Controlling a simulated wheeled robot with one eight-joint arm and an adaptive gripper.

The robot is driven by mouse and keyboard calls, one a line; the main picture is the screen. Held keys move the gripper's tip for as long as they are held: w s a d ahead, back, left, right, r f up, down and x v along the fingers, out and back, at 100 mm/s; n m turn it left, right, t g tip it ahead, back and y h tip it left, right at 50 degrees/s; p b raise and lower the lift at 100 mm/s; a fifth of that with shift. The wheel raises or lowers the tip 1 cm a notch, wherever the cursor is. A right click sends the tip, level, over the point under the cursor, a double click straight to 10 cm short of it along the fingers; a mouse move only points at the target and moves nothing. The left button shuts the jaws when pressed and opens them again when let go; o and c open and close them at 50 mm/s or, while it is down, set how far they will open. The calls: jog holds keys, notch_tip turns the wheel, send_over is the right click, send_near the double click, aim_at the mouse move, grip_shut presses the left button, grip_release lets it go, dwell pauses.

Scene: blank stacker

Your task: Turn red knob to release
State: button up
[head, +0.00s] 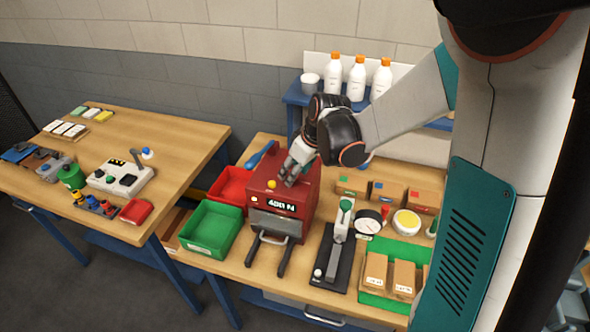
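A red machine (271,201) stands on the right-hand wooden table, with a lit display (282,203) and a grey front part (274,225) with two dark arms reaching forward. A small yellow knob or button (271,184) shows on its upper front edge. My gripper (289,181) points down at the top of the red machine, just right of the yellow one. Its fingertips are at or very near the machine's top; contact cannot be told. I cannot make out a separate red knob; it may be hidden by the fingers or blend with the red housing. The finger gap is too small to judge.
A green bin (211,229) and a red bin (232,186) stand left of the machine. A dark lever device (333,262), a round gauge (368,222) and a green tray (383,303) with cartons are to its right. White bottles (357,78) stand on a shelf behind.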

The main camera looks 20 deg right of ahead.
jog(key=c, duration=0.8)
jog(key=shift+o, duration=0.2)
